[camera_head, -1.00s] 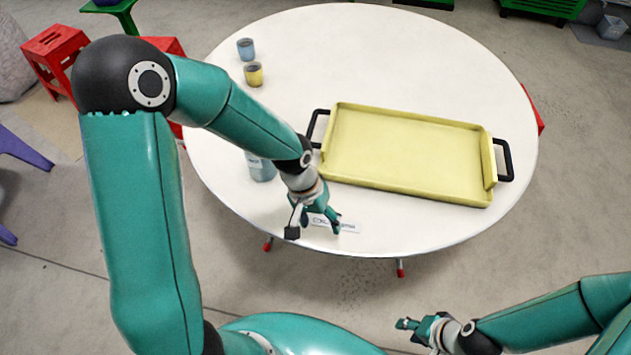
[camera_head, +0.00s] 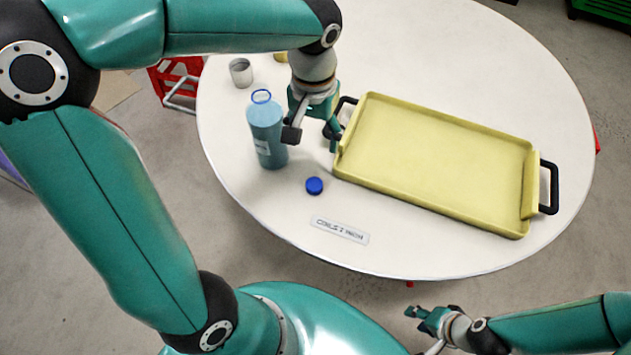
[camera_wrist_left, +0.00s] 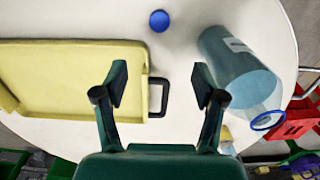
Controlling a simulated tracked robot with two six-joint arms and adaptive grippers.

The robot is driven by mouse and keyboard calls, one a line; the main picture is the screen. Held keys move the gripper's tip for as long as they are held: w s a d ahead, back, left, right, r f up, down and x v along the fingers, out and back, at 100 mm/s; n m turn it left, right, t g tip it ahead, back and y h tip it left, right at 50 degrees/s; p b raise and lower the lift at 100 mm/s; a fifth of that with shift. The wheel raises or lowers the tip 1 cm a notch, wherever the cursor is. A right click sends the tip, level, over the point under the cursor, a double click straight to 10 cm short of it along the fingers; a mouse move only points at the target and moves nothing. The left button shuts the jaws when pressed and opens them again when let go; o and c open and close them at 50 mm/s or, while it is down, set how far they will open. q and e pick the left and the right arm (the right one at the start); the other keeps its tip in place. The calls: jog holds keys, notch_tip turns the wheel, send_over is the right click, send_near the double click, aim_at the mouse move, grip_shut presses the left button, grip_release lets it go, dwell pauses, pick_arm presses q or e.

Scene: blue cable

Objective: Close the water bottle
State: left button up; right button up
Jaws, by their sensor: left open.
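A blue water bottle (camera_head: 265,138) stands upright on the white table's left side, with a blue ring (camera_head: 261,96) at its top. Its round dark blue cap (camera_head: 314,186) lies apart on the table, nearer the front edge. My left gripper (camera_head: 312,138) is open and empty, pointing down just right of the bottle and beyond the cap. In the left wrist view, the cap (camera_wrist_left: 159,20) lies ahead of the open left gripper (camera_wrist_left: 160,84), and the bottle (camera_wrist_left: 238,68) is beside the right finger. My right gripper (camera_head: 426,317) is off the table's front edge; its finger opening is unclear.
A yellow tray (camera_head: 435,221) with black handles lies right of my left gripper, its left handle (camera_wrist_left: 158,97) close by. A small printed label (camera_head: 339,231) lies near the front edge. A grey cup (camera_head: 241,72) and a yellow cup (camera_head: 281,57) stand behind the bottle.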

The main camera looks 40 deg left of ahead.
pick_arm(q)
jog(key=b, duration=0.1)
send_over(315, 183)
notch_tip(315, 183, down, 12)
jog(key=shift+r, duration=0.2)
jog(key=shift+f, duration=2.65)
jog(key=c, duration=0.8)
